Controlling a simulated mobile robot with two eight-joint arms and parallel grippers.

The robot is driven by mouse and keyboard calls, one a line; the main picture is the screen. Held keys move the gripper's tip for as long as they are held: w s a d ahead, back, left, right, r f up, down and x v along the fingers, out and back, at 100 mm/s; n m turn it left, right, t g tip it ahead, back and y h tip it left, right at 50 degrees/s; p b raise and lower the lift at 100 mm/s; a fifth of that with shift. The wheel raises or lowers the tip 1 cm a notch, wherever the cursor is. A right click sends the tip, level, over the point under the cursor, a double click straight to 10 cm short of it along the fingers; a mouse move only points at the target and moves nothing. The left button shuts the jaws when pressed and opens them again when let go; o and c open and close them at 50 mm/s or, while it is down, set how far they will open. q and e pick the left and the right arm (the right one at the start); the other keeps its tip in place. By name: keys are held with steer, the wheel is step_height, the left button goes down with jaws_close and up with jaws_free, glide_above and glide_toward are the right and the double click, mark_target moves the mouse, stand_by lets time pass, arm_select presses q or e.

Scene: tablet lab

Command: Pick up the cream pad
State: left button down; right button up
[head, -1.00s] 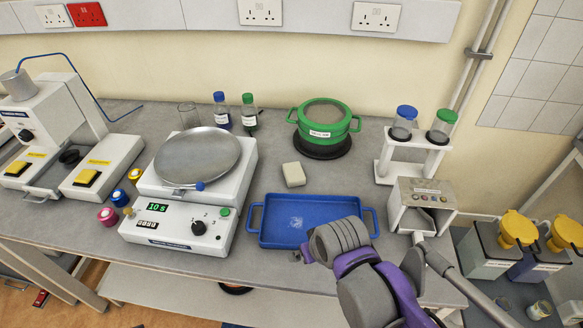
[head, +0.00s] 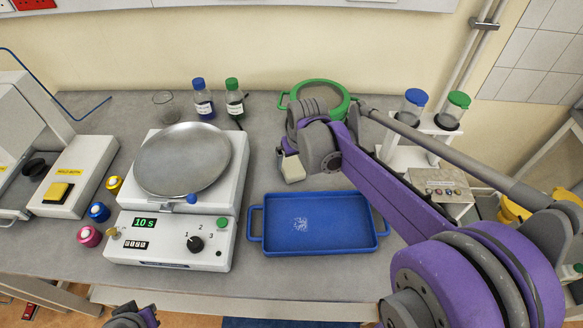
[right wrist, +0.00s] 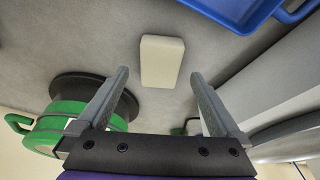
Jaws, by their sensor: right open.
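The cream pad (head: 292,169) is a small pale block lying on the grey bench, behind the blue tray. In the head view my right gripper (head: 284,150) is just over its back edge and hides part of it; the fingers are hard to make out. In the right wrist view the pad (right wrist: 162,60) lies ahead of and between the two spread fingers of the right gripper (right wrist: 159,77), with a gap on each side. The right gripper is open and empty.
The blue tray (head: 318,243) is in front of the pad. A green-rimmed pot (head: 327,88) stands close behind the gripper. A scale with a metal pan (head: 182,160) is on the left, two capped bottles (head: 234,100) behind it. A jar rack (head: 392,150) is on the right.

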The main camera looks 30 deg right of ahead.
mark_target(292, 166)
steer(key=x, duration=0.5)
steer(key=shift+w, duration=0.2)
steer(key=c, duration=1.4)
step_height(292, 166, up, 10)
steer(key=shift+p, duration=0.3)
steer(key=o, duration=1)
steer(key=shift+c, duration=0.2)
steer(key=c, duration=0.7)
